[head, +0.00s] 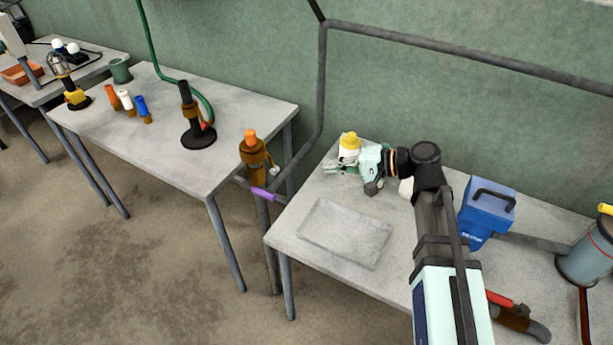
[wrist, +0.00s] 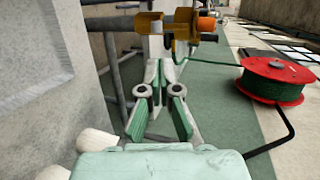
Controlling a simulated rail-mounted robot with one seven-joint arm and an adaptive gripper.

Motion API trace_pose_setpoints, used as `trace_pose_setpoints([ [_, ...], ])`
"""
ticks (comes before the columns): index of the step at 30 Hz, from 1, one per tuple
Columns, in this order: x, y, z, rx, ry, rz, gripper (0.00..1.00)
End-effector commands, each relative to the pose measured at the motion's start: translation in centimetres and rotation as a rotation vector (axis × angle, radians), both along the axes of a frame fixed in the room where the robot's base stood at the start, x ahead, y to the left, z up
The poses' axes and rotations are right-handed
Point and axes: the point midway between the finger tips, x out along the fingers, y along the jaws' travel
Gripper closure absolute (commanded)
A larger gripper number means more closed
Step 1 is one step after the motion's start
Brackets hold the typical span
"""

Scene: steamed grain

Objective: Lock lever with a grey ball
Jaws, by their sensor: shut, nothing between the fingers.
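A brown post fitting with an orange top (head: 253,155) stands in the gap between the two tables in the head view. A small pale grey ball (head: 275,171) shows at its right side, apparently the lever's end. The fitting also shows sideways at the top of the wrist view (wrist: 181,30), beyond my fingertips; the ball is hard to make out there. My gripper (head: 333,168) is mint green, over the back left of the right table, to the right of the fitting and apart from it. In the wrist view my fingers (wrist: 160,70) are shut and empty.
A purple-handled part (head: 264,194) sticks out below the fitting. A grey pipe (head: 322,90) runs close behind. A yellow-topped white object (head: 349,143) is by my gripper. A shallow tray (head: 345,234) and a blue box (head: 487,208) occupy the right table. A red reel (wrist: 275,80) shows in the wrist view.

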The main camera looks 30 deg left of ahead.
Motion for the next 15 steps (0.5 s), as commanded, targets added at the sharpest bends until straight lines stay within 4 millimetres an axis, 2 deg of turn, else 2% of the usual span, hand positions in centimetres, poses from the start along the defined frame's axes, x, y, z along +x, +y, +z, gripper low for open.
trace_pose_setpoints([
  [8,-0.3,1.6,0.1,0.016,0.015,-0.005,1.0],
  [15,-1.2,5.4,-1.2,0.014,0.015,-0.004,1.0],
])
